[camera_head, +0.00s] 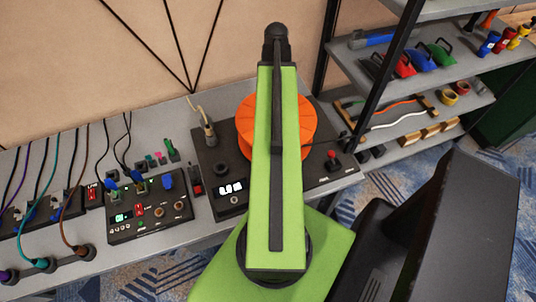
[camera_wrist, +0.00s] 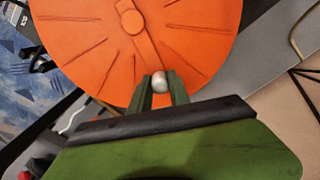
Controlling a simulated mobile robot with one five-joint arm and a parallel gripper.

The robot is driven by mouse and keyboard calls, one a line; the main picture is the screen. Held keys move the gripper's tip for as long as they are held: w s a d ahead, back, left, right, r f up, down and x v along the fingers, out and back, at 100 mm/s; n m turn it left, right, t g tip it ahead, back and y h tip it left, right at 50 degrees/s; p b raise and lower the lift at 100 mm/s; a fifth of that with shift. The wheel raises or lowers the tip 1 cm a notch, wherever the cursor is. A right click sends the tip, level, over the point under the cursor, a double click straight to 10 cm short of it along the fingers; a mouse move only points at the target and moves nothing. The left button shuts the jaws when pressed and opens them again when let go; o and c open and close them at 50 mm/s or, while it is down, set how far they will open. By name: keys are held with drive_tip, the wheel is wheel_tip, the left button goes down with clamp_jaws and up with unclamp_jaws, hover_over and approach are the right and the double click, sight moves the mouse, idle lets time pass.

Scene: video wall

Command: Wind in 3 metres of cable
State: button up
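The orange cable drum (camera_head: 246,126) sits on a dark panel on the bench, partly hidden behind my green arm. In the wrist view the drum (camera_wrist: 90,35) fills the top, with a crank bar (camera_wrist: 149,50) running from its hub to the rim. A pale round crank knob (camera_wrist: 161,80) stands at the bar's outer end. My gripper (camera_wrist: 162,90) has its two green fingers close around the knob, one on each side. In the head view my arm hides the gripper and knob. A small lit display (camera_head: 229,187) is on the panel; its digits are hard to read.
A red-topped control (camera_head: 333,158) stands on the panel right of the drum. A pale cable end (camera_head: 203,112) rises at left. A switch box (camera_head: 148,208) and several plugged cables lie further left. A shelf rack (camera_head: 410,95) with tools stands at right.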

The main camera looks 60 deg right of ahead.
clamp_jaws()
drive_tip(key=shift+s+d, duration=0.25)
drive_tip(key=shift+s, duration=0.45)
drive_tip(key=shift+s+d, duration=0.25)
drive_tip(key=shift+s, duration=0.45)
drive_tip(key=shift+s+d, duration=0.25)
drive_tip(key=shift+s, duration=0.45)
drive_tip(key=shift+s+a, duration=0.2)
drive_tip(key=shift+s, duration=0.9)
drive_tip(key=shift+s+a, duration=0.15)
drive_tip(key=shift+s, duration=0.9)
drive_tip(key=o, duration=0.8)
unclamp_jaws()
wheel_tip(320, 180, up, 7)
drive_tip(key=p, duration=0.7)
drive_tip(key=shift+w, duration=0.15)
